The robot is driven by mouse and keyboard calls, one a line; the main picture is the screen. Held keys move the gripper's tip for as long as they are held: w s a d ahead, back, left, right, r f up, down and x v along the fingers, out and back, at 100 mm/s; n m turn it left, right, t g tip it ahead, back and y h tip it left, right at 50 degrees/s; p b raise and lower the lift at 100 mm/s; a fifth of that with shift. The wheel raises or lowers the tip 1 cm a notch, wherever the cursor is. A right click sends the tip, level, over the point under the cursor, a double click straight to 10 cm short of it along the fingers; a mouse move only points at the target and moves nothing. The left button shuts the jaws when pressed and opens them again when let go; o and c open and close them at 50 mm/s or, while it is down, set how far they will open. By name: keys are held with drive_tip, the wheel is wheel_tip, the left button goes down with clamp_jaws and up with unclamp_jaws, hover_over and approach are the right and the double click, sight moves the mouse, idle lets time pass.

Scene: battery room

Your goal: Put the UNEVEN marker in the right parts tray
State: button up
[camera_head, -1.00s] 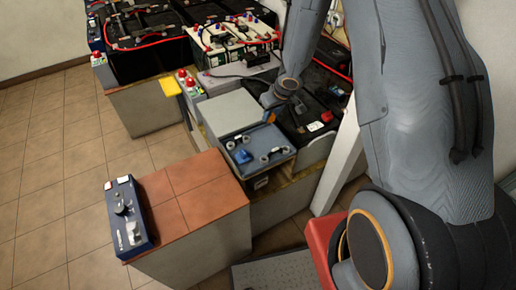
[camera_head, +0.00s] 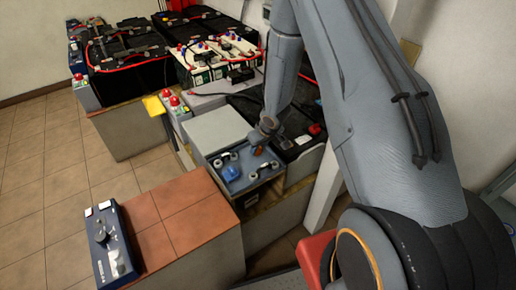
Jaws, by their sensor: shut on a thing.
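My gripper (camera_head: 262,139) is small and partly hidden by my own wrist at the end of the arm. It is shut on a small orange thing (camera_head: 259,150), only a speck here, over the back right of a blue-grey tray-like top (camera_head: 237,184). I cannot tell whether the orange thing touches that surface. Several round grey pieces and a blue lump (camera_head: 232,174) are on this top. No marking UNEVEN can be read, and I cannot tell which surface is the right parts tray.
A pale grey box (camera_head: 215,130) stands just behind the tray-like top. Black batteries (camera_head: 128,62) and white batteries (camera_head: 195,72) with cables are at the back. A blue device (camera_head: 110,245) sits on a tiled block (camera_head: 185,205) in front. Floor at left is clear.

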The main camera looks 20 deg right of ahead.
drive_tip(key=shift+f, duration=0.1)
drive_tip(key=o, duration=0.6)
drive_tip(key=shift+f, duration=0.1)
drive_tip(key=o, duration=0.4)
